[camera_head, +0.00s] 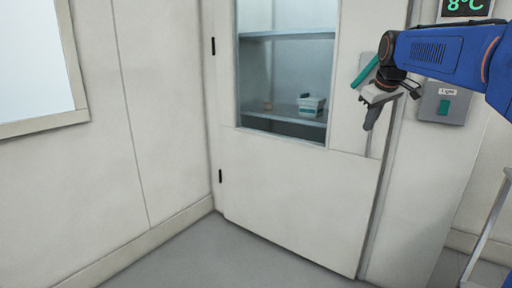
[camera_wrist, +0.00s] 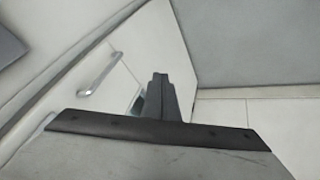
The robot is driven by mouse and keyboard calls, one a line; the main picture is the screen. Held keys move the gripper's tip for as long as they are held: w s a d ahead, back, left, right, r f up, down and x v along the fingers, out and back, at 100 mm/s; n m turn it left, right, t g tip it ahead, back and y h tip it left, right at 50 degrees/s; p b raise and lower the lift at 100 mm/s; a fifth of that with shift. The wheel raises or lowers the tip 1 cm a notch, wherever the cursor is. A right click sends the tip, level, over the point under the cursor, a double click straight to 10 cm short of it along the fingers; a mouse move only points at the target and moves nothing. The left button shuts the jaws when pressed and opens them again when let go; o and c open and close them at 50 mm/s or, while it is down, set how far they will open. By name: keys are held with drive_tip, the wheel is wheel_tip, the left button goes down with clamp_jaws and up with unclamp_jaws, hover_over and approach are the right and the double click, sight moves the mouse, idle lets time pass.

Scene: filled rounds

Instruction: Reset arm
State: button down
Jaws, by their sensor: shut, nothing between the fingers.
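My gripper (camera_head: 370,122) is at the upper right in the head view, at the end of my blue arm. It hangs in front of the right side of a white door (camera_head: 290,190) with a window. The fingers are together and point down, with nothing between them. In the wrist view the dark fingers of my gripper (camera_wrist: 160,85) show closed at the centre. A teal bar (camera_head: 365,72) shows just beside the gripper, partly hidden by my arm.
A grey box with a teal switch labelled "Light" (camera_head: 444,105) is on the wall right of the door. Above it a display (camera_head: 466,8) reads 8°C. Behind the window, shelves (camera_head: 290,110) hold small items. A metal rail (camera_head: 488,228) stands at the right edge. The floor (camera_head: 225,255) is clear.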

drive_tip(key=s+a+f+m, duration=0.1)
drive_tip(key=s+a+f, duration=0.1)
drive_tip(key=s+f, duration=0.7)
drive_tip(key=s+a+f+m+g, duration=0.1)
drive_tip(key=s+a+f+m, duration=0.1)
drive_tip(key=s+f, duration=0.7)
drive_tip(key=s+a+f+m, duration=0.1)
drive_tip(key=s+a+f, duration=0.2)
drive_tip(key=s+f, duration=0.7)
drive_tip(key=s, duration=1.1)
drive_tip(key=shift+a+m+y, duration=0.2)
drive_tip(key=shift+m+y, duration=0.1)
drive_tip(key=shift+w+r, duration=0.1)
drive_tip(key=shift+r, duration=0.05)
